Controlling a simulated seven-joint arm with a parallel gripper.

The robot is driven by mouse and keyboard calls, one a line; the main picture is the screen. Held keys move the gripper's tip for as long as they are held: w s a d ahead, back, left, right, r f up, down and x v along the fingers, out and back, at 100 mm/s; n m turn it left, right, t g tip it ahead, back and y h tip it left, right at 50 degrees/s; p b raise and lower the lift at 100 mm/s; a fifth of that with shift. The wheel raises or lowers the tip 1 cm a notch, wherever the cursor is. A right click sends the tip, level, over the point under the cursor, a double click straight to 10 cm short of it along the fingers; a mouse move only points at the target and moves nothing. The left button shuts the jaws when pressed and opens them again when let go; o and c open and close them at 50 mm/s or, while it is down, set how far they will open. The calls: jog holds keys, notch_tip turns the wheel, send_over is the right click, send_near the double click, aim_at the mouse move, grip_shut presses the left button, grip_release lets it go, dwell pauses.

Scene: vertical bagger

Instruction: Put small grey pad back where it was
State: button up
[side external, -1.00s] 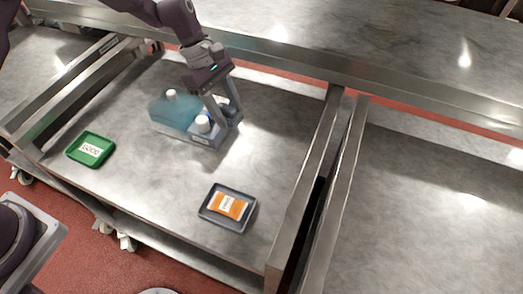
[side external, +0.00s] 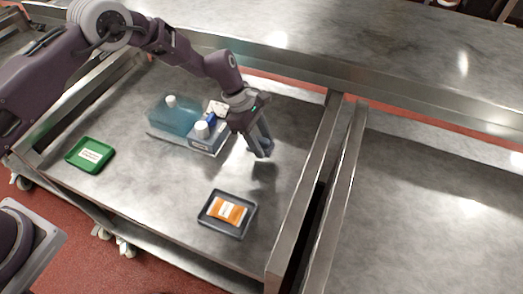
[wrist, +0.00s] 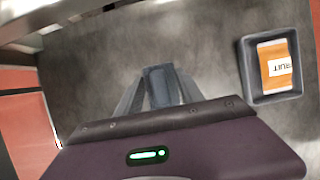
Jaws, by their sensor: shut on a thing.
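My gripper (side external: 261,148) is shut on a small grey pad (wrist: 163,85), which shows as a dark blue-grey block between the fingers in the wrist view. In the side view the pad (side external: 265,149) is small and partly hidden by the fingers. My gripper is held above the steel table, to the right of a grey caddy (side external: 206,147) and behind a dark tray (side external: 233,234). The pad seems clear of the table, with a shadow below it. The caddy's inside is partly hidden by its contents.
An orange packet (side external: 226,211) lies in the dark tray. A green tray (side external: 90,154) sits at left. Raised steel rails (side external: 310,180) border the table. The table centre is clear.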

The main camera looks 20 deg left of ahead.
jog(key=shift+f, duration=1.9)
jog(key=o, duration=1.3)
jog(key=shift+f, duration=0.1)
jog(key=v, duration=1.2)
